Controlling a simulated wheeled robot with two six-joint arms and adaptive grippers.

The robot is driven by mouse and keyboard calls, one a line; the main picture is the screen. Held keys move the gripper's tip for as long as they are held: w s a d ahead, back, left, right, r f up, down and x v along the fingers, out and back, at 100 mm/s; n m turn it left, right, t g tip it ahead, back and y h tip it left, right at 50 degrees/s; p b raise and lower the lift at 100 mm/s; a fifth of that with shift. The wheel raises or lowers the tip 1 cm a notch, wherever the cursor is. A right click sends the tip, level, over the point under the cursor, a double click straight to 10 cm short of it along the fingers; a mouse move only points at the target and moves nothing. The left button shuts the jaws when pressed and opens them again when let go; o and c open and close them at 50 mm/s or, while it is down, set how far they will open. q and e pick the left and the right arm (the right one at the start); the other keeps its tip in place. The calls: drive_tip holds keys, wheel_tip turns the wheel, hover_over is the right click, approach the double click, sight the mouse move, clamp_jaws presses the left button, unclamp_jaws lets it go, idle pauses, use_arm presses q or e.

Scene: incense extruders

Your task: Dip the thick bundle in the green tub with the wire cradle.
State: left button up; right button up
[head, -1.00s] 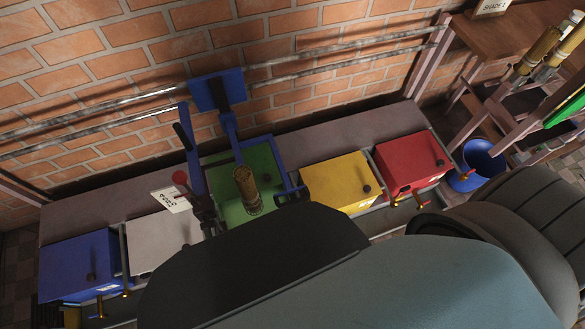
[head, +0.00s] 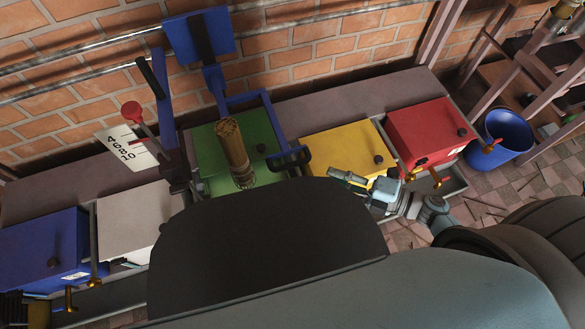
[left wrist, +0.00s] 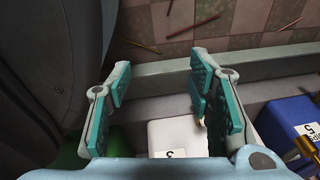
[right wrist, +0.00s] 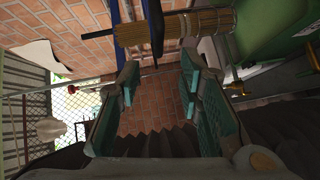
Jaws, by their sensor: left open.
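The thick tan bundle (head: 232,150) stands tilted above the green tub (head: 265,133), among the tub's blue bars. A dark wire-like band, perhaps the wire cradle (head: 243,181), circles its lower end. In the right wrist view the bundle (right wrist: 178,27) lies across the top, and the green tub (right wrist: 278,25) is at upper right. My right gripper (head: 350,182) is in front of the yellow tub, apart from the bundle. Its fingers (right wrist: 158,85) are spread and empty. My left gripper (left wrist: 160,85) is open and empty over the white tub (left wrist: 175,135); the head view does not show it.
The yellow tub (head: 340,145) and red tub (head: 425,130) stand right of the green one; the white tub (head: 130,220) and blue tub (head: 40,245) stand left. A red-knobbed lever (head: 132,112) and blue upright panel (head: 180,40) rise near the green tub. A blue bucket (head: 505,135) is at right.

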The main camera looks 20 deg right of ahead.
sight(293, 163)
drive_tip(key=b+x, duration=0.1)
drive_tip(key=x, duration=1.1)
drive_tip(key=shift+w+b, duration=0.2)
drive_tip(key=shift+b, duration=0.1)
use_arm(q)
drive_tip(key=w, duration=0.2)
drive_tip(key=d, duration=0.1)
drive_tip(key=shift+w+f, duration=0.3)
drive_tip(key=shift+w, duration=0.1)
use_arm(e)
clamp_jaws()
